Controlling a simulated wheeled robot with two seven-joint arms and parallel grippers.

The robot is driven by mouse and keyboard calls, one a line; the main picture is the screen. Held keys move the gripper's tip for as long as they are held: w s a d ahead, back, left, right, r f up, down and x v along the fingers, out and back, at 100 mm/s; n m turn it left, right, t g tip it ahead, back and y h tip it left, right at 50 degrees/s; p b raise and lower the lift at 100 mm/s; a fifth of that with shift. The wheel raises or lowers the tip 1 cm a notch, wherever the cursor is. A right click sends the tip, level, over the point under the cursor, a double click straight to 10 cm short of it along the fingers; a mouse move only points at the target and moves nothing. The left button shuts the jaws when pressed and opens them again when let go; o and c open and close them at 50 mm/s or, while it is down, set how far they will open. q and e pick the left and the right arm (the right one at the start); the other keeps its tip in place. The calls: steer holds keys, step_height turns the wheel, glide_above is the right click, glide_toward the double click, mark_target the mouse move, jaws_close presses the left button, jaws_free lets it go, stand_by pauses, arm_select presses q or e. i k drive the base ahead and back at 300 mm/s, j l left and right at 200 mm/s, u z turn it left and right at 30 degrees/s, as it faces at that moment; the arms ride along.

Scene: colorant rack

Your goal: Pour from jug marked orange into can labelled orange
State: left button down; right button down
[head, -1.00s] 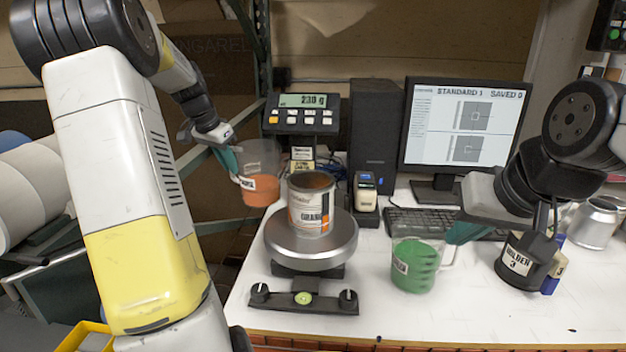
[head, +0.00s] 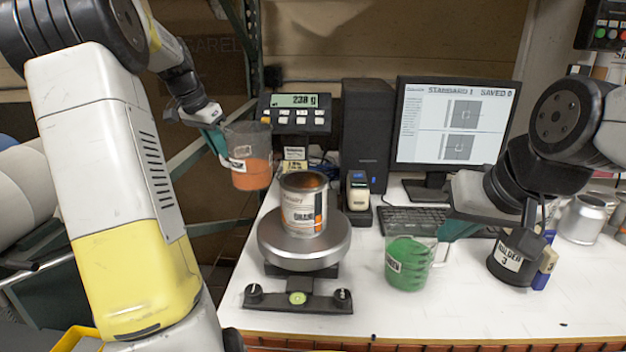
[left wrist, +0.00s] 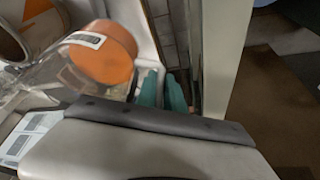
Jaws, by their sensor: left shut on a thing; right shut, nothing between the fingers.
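The clear jug with orange liquid (head: 252,172) hangs in the air left of and above the can, roughly upright. My left gripper (head: 217,139) is shut on its handle side. The left wrist view shows the jug's orange base (left wrist: 103,52) and label beside the green fingers (left wrist: 163,90). The open can with an orange stripe on its label (head: 302,212) stands upright on the round scale; part of it shows in the left wrist view (left wrist: 12,45). My right gripper (head: 452,231) is shut and empty, at the handle of a green jug (head: 407,265) standing on the bench.
The scale pan (head: 335,248) carries the can, with its lit display (head: 296,101) behind. A labelled black container (head: 507,262) stands right of the green jug. The monitor (head: 453,125) and keyboard (head: 405,218) are behind. The front bench is mostly clear.

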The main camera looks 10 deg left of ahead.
mark_target(303, 192)
steer(key=l+u, duration=0.3)
steer(key=l, duration=0.2)
steer(key=k+l+u, duration=0.1)
steer(key=l+u, duration=0.15)
steer(key=l, duration=0.25)
steer(key=k+l+u, duration=0.15)
steer(key=l+u, duration=0.15)
steer(key=l, duration=0.2)
